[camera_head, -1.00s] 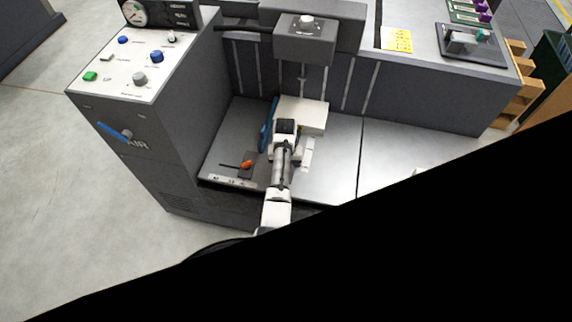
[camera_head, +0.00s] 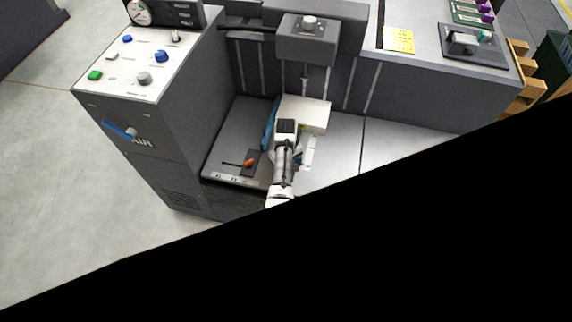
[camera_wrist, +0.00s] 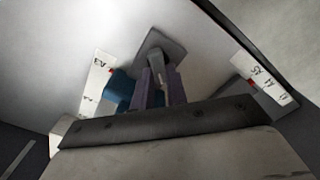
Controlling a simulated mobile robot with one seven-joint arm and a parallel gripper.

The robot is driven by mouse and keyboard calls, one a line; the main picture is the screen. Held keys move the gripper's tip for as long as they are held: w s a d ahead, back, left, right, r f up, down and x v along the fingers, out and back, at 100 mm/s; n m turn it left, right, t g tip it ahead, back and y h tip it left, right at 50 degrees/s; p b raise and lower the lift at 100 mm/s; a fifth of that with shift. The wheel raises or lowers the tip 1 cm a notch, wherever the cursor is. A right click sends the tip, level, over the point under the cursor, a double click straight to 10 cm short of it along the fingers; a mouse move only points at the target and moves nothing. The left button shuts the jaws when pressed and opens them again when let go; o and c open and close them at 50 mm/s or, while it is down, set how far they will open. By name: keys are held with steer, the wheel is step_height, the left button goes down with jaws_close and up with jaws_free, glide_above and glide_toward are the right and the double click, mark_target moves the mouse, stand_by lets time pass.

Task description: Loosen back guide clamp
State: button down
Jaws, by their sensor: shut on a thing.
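In the wrist view, my gripper (camera_wrist: 158,92) has its two fingers close together at a small grey part on a dark grey plate (camera_wrist: 155,45). I take this part to be the back guide clamp, mostly hidden between the fingers. A blue piece (camera_wrist: 121,88) is just left of the fingers. In the head view, my gripper and wrist (camera_head: 286,128) reach low over the metal bed (camera_head: 340,145), in front of a white block (camera_head: 305,112). A blue guide (camera_head: 268,128) stands to their left. The fingertips are hidden in that view.
An orange-tipped lever on a dark base (camera_head: 248,162) sits on the bed's left front. A grey head unit (camera_head: 307,42) overhangs the bed. The control cabinet (camera_head: 180,110) stands left. Size scales (camera_wrist: 97,82) flank the fingers. A large black area covers the lower right head view.

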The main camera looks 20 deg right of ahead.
stand_by(0.3)
steer(key=c, duration=1.4)
jaws_free()
step_height(320, 180, up, 14)
steer(key=b, duration=0.1)
steer(key=shift+b, duration=0.3)
